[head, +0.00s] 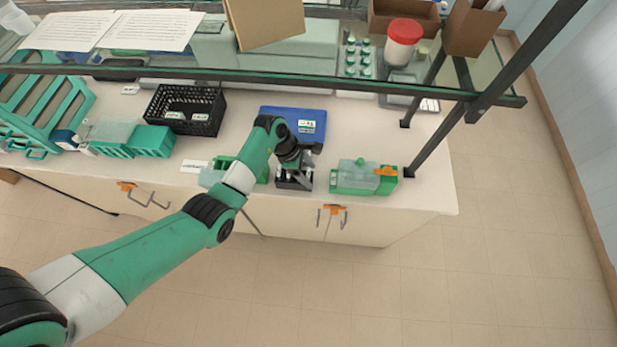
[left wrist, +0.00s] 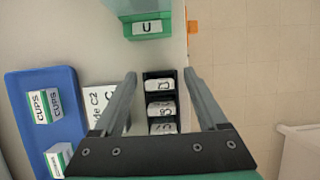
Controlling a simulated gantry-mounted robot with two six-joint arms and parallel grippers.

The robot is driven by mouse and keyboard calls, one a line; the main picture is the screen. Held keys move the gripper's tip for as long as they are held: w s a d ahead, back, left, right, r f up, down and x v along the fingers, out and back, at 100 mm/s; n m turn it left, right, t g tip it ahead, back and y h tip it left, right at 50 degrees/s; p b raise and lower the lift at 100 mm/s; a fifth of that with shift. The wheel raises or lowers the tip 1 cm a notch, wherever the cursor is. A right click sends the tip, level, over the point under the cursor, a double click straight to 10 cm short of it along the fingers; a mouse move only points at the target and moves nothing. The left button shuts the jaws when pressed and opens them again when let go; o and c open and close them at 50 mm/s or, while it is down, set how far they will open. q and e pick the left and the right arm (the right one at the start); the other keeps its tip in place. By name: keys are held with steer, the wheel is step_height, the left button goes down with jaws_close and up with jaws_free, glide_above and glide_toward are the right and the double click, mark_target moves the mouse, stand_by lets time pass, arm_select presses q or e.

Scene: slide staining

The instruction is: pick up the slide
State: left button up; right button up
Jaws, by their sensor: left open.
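My left gripper (head: 296,168) is at the bench's front edge, above a small black rack (head: 293,184). In the left wrist view the gripper (left wrist: 159,74) is open, its two fingers on either side of the black rack (left wrist: 149,75), with nothing clearly held. Several white, labelled pieces stand in the rack in a row, the end one being a white labelled piece (left wrist: 160,85). They look like slide tops, seen from above. Their lower parts are hidden in the rack. My right gripper is not in view.
A blue tray (head: 278,112) with small boxes lies behind the rack. A green box with a clear cover (head: 364,178) stands to the right. A black basket (head: 187,108) and green containers are to the left. A glass shelf (head: 268,76) overhangs the bench.

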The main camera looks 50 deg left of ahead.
arm_select(q)
steer(key=shift+r, duration=0.1)
jaws_close()
steer(key=shift+r, duration=0.1)
stand_by(0.3)
step_height(320, 180, up, 28)
steer(key=p, duration=1.5)
